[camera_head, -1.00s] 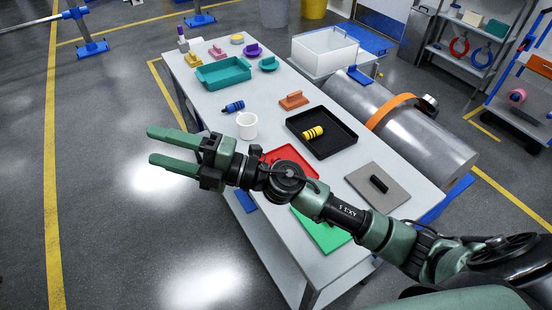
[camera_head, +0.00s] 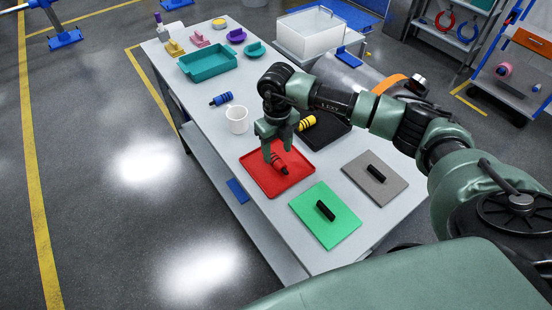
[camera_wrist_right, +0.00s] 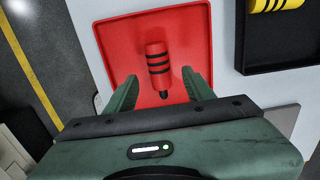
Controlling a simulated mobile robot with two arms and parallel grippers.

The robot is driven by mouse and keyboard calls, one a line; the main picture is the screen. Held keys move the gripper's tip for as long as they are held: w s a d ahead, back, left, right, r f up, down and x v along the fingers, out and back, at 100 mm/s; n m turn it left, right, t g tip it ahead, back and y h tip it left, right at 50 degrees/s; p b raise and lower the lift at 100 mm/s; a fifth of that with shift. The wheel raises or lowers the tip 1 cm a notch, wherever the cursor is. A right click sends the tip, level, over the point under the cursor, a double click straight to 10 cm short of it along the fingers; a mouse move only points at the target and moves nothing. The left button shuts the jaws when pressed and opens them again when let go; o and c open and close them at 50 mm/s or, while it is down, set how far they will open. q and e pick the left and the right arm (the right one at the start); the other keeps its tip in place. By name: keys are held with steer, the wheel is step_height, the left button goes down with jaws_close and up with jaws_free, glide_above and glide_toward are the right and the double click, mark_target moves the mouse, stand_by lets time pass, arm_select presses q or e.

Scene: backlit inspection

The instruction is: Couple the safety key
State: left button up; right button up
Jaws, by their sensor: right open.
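A red cylinder-shaped key with black bands (camera_wrist_right: 157,58) lies in the red tray (camera_wrist_right: 192,28); in the head view it (camera_head: 281,163) is partly covered by my gripper. My right gripper (camera_head: 280,153) points down over the red tray (camera_head: 275,187). In the right wrist view its open fingers (camera_wrist_right: 163,84) stand on either side of the key's near, dark end, and no grip shows. A similar blue key (camera_head: 221,98) lies on the table, and a yellow one (camera_head: 306,122) lies in the black tray. My left gripper is out of view.
A green plate (camera_head: 345,228) and a grey plate (camera_head: 355,166), each bearing a black block, lie on the near table. A white cup (camera_head: 237,122) stands behind the red tray. The black tray (camera_head: 335,133) is partly behind my arm. A teal tray (camera_head: 208,65) sits farther back.

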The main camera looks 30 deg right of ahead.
mark_target(276, 159)
step_height(276, 159, down, 4)
steer(key=shift+w+r+p, duration=0.15)
steer(key=shift+r+p, duration=0.05)
steer(key=shift+p, duration=0.55)
steer(key=shift+f, duration=0.35)
jaws_close()
steer(key=shift+r, duration=0.15)
step_height(276, 159, up, 20)
steer(key=b, duration=0.5)
steer(key=c, duration=0.7)
jaws_free()
steer(key=shift+c, duration=0.2)
jaws_close()
steer(key=shift+a, duration=0.1)
